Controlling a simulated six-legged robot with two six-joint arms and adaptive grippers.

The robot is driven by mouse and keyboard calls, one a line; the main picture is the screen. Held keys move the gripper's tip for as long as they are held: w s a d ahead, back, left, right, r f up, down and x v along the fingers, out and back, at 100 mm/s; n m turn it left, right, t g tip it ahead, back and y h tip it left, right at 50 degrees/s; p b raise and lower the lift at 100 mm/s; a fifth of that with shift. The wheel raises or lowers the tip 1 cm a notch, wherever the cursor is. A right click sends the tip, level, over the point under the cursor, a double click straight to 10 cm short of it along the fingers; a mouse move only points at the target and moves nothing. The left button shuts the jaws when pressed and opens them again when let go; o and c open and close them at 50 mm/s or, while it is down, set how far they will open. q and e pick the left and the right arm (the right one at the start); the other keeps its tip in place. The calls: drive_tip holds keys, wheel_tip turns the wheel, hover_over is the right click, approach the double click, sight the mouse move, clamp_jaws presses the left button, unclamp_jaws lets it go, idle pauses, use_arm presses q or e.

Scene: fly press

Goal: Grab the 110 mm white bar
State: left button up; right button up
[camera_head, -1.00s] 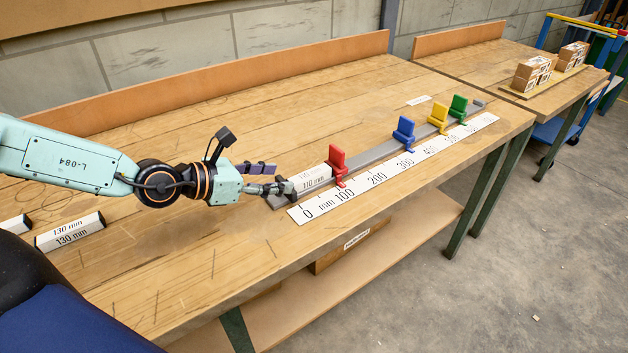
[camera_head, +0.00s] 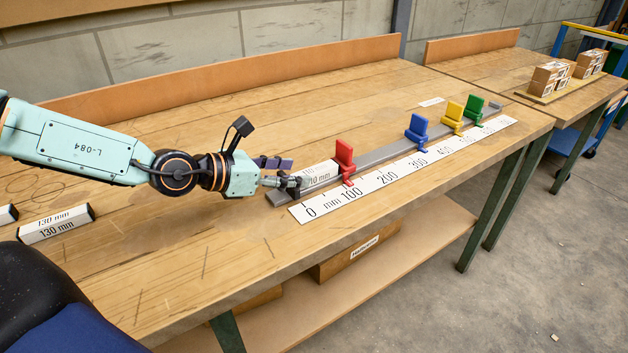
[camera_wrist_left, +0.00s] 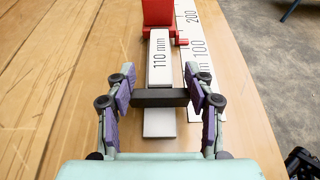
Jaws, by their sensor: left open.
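The white 110 mm bar (camera_head: 322,172) lies on a grey rail (camera_head: 385,153) beside the white ruler (camera_head: 375,182), its far end by the red stop (camera_head: 344,158). In the left wrist view the bar (camera_wrist_left: 160,62) points straight away from me, label up. My left gripper (camera_head: 288,173) is open at the bar's near end. In the left wrist view its fingers (camera_wrist_left: 160,76) stand on both sides of the bar, with gaps. A dark crosspiece (camera_wrist_left: 160,98) lies across the rail at the bar's near end. My fingers hide part of the bar in the head view.
A white 130 mm bar (camera_head: 56,223) lies at the table's left, with another white piece beside it. Blue (camera_head: 417,130), yellow (camera_head: 453,116) and green (camera_head: 474,108) stops stand farther along the rail. The table's middle is clear.

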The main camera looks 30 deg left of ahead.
sight(308, 172)
use_arm(q)
drive_tip(key=shift+b+x, duration=1.55)
drive_tip(key=shift+b, duration=0.15)
drive_tip(key=shift+b+x, duration=0.6)
drive_tip(key=shift+x, duration=0.6)
clamp_jaws()
